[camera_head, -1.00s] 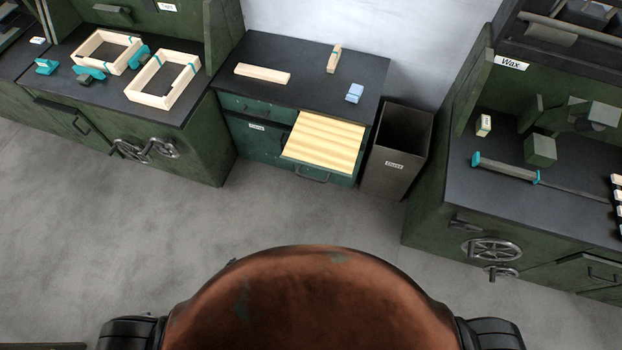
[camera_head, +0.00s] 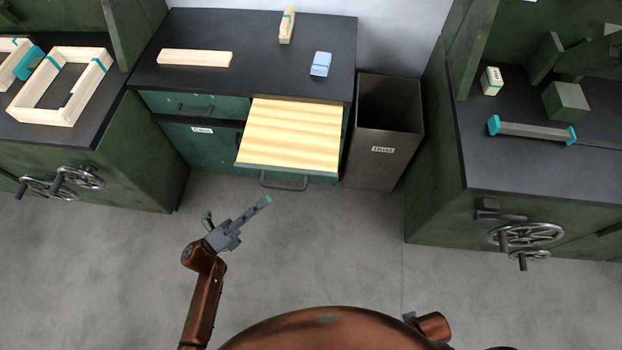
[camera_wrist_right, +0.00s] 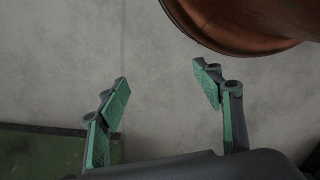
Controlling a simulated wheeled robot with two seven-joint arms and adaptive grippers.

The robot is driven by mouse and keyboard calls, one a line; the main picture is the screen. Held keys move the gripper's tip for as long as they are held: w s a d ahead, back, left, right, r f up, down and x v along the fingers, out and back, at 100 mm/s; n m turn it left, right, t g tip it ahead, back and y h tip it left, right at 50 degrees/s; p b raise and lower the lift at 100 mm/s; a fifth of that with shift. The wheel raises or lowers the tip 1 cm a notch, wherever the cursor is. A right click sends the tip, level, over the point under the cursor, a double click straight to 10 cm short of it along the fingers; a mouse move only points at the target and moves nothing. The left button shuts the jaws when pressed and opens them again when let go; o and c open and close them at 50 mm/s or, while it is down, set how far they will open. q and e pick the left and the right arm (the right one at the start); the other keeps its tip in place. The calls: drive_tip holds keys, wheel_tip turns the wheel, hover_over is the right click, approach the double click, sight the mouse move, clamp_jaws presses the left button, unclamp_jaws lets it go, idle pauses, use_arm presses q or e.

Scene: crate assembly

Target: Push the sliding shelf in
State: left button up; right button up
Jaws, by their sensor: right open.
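The sliding shelf (camera_head: 290,137) is a pale wooden board with a green front edge and a dark bar handle (camera_head: 284,182). It sticks out of the right side of the green cabinet (camera_head: 198,147) under a dark top. My left gripper (camera_head: 262,205) is in front of and below the shelf handle in the head view, apart from it. Its fingers look close together, but I cannot tell whether they are shut. My right gripper (camera_wrist_right: 163,88) shows in the right wrist view with its fingers wide apart and nothing between them, over grey floor.
A dark dust bin (camera_head: 384,140) stands right beside the cabinet. A wooden bar (camera_head: 195,58), a wooden block (camera_head: 287,26) and a blue block (camera_head: 321,64) lie on the cabinet top. Workbenches with handwheels flank both sides. The floor in front is clear.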

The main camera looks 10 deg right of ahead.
sight(282, 186)
use_arm(q)
drive_tip(key=shift+b+x, duration=0.55)
drive_tip(key=shift+x, duration=3.4)
use_arm(e)
drive_tip(key=shift+w+a+r, duration=0.1)
drive_tip(key=shift+a+r, duration=0.05)
drive_tip(key=shift+r, duration=0.7)
drive_tip(key=shift+w+a+r, duration=0.1)
drive_tip(key=shift+r, duration=0.75)
use_arm(q)
drive_tip(key=shift+s+r, duration=0.1)
drive_tip(key=shift+s, duration=0.05)
clamp_jaws()
